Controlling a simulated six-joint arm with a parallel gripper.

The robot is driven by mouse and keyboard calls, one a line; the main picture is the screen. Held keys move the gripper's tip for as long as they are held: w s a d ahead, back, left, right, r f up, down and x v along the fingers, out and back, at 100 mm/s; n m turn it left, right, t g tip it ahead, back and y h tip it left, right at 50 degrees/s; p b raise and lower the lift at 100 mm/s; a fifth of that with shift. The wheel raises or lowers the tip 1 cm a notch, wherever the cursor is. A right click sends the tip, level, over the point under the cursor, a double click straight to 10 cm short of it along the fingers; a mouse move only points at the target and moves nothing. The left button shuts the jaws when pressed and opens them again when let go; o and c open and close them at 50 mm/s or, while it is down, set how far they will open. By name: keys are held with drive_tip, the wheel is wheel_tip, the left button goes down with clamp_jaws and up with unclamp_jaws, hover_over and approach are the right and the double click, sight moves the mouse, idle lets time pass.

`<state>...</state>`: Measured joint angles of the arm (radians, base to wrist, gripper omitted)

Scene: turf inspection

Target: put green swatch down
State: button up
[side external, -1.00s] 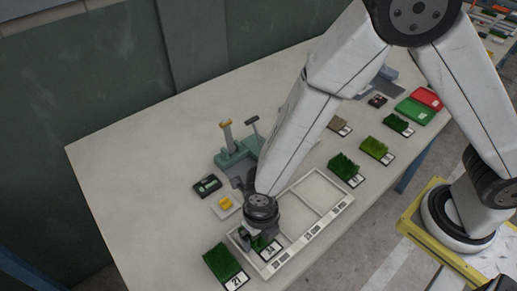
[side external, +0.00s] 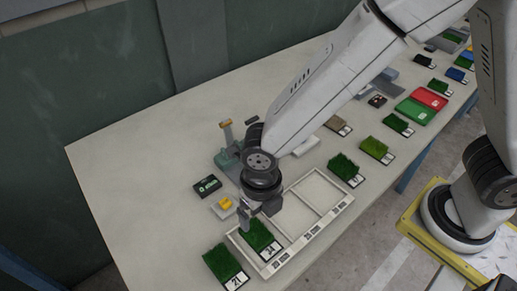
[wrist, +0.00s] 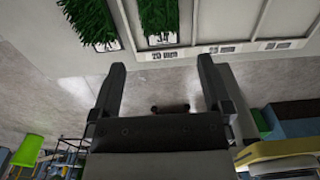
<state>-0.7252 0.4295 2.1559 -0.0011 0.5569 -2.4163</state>
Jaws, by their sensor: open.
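A green turf swatch (side external: 256,233) with a white number label lies in the left compartment of a white divided tray (side external: 318,231). The swatch also shows at the top of the wrist view (wrist: 158,18), beside the tray's labelled rim (wrist: 225,48). My gripper (side external: 258,217) is just above the swatch, with its fingers apart and nothing between them. It is open and empty in the wrist view (wrist: 161,66) too. The arm's end hides part of the tray's back left corner. The tray's other compartments look empty.
Another green swatch (side external: 222,263) labelled 21 lies left of the tray. A yellow item on a white plate (side external: 226,204), a dark green box (side external: 207,187) and a teal stand (side external: 227,160) stand behind. More swatches (side external: 345,168) line the right. The table's left side is clear.

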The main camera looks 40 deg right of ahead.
drive_tip(key=shift+r, duration=1.25)
drive_tip(key=d+r+m+t, duration=0.1)
drive_tip(key=d+m, duration=1.1)
drive_tip(key=m, duration=0.6)
drive_tip(key=w+d+r+m+t, duration=0.1)
drive_tip(key=d+m, duration=1.1)
drive_tip(key=m, duration=0.6)
drive_tip(key=shift+r+t, duration=0.25)
drive_tip(key=shift+t, duration=0.05)
